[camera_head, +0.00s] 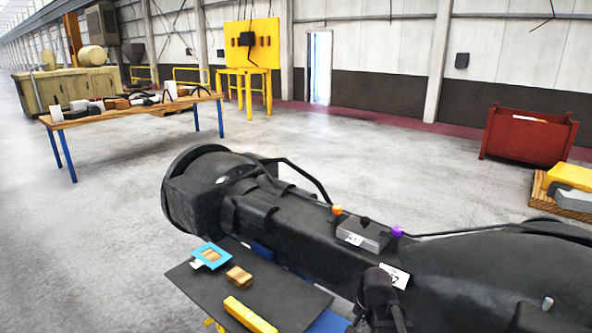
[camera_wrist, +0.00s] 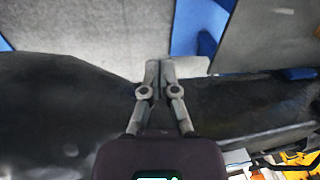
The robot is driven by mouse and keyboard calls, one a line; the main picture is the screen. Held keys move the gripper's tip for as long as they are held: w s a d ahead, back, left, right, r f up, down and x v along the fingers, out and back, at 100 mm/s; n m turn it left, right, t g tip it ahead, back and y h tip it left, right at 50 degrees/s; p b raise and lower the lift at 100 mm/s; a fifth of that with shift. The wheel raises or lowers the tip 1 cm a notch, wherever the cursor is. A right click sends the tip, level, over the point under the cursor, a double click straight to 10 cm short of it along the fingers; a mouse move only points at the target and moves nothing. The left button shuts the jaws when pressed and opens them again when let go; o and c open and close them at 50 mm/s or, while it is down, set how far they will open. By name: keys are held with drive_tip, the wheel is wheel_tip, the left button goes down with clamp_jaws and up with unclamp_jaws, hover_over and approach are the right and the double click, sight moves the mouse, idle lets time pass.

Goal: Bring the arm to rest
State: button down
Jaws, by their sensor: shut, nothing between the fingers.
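My gripper (camera_wrist: 158,66) shows in the wrist view with its two grey fingers together at the tips and nothing between them. Behind the fingers a long black shape crosses the wrist view, and a pale floor and blue parts show beyond it. In the head view large dark arm-like forms with cables fill the lower middle and right. I cannot make out my fingertips there, and I cannot tell the gripper's height above what lies under it.
A dark tray (camera_head: 190,279) in front carries a blue-framed piece (camera_head: 211,256), a wooden block (camera_head: 239,277) and a yellow bar (camera_head: 250,315). A cluttered table (camera_head: 130,114) stands back left, a red bin (camera_head: 528,135) at right. The floor between them is clear.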

drive_tip(key=s+f+n+g+h+b, duration=0.1)
drive_tip(key=s+f+n+b, duration=0.1)
drive_tip(key=s+n, duration=0.4)
drive_tip(key=shift+a+f+n+g, duration=0.15)
drive_tip(key=shift+f+n+g, duration=0.15)
drive_tip(key=shift+f, duration=0.25)
idle(0.8)
